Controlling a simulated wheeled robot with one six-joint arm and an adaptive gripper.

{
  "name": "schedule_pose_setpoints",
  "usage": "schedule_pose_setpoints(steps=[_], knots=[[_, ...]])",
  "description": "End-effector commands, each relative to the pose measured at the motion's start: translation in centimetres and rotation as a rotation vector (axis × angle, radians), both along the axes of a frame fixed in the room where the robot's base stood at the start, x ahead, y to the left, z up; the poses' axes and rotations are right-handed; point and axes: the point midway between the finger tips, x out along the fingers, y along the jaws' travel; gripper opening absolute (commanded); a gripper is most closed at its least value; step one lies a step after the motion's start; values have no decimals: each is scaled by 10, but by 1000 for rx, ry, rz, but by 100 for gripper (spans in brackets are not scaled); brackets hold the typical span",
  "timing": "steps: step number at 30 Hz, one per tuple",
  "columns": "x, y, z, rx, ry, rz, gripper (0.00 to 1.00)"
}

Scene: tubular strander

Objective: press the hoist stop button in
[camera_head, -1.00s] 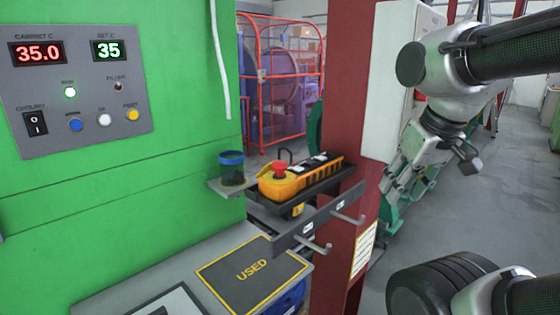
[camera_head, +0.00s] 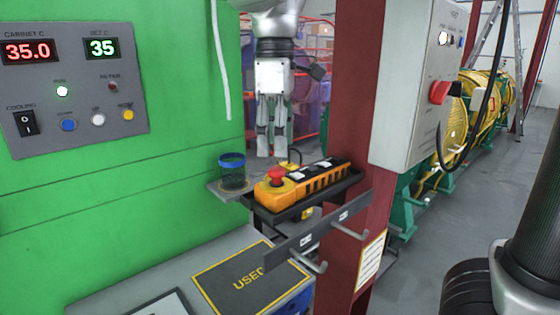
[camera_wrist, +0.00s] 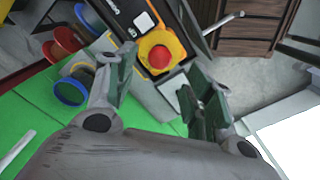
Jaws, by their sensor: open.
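The hoist stop button (camera_head: 277,174) is a red mushroom head on a yellow collar at the near end of an orange and black hoist pendant (camera_head: 310,184). The pendant lies on a dark tray on the red column. In the wrist view the red button (camera_wrist: 159,56) shows between and beyond my two fingers. My gripper (camera_head: 270,152) hangs pointing down, above and close to the pendant, apart from the button. It is open and empty, and its fingers (camera_wrist: 158,100) stand wide apart in the wrist view.
A jar with a blue rim (camera_head: 232,172) stands on a small shelf left of the pendant. Hooks (camera_head: 346,232) stick out below the tray. A white control box (camera_head: 412,90) with another red knob (camera_head: 439,92) is on the column's right. A green cabinet (camera_head: 110,195) fills the left.

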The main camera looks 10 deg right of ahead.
Motion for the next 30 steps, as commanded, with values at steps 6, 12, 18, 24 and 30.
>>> schedule_pose_setpoints(steps=[6,12,18,24,30], knots=[[0,-1,-35,-1,0,-2,53],[0,-1,-48,1,-1,-3,53],[0,-1,-49,2,-2,-3,53],[0,-1,-49,2,-2,-3,22],[0,-1,-49,2,-2,-4,0]])
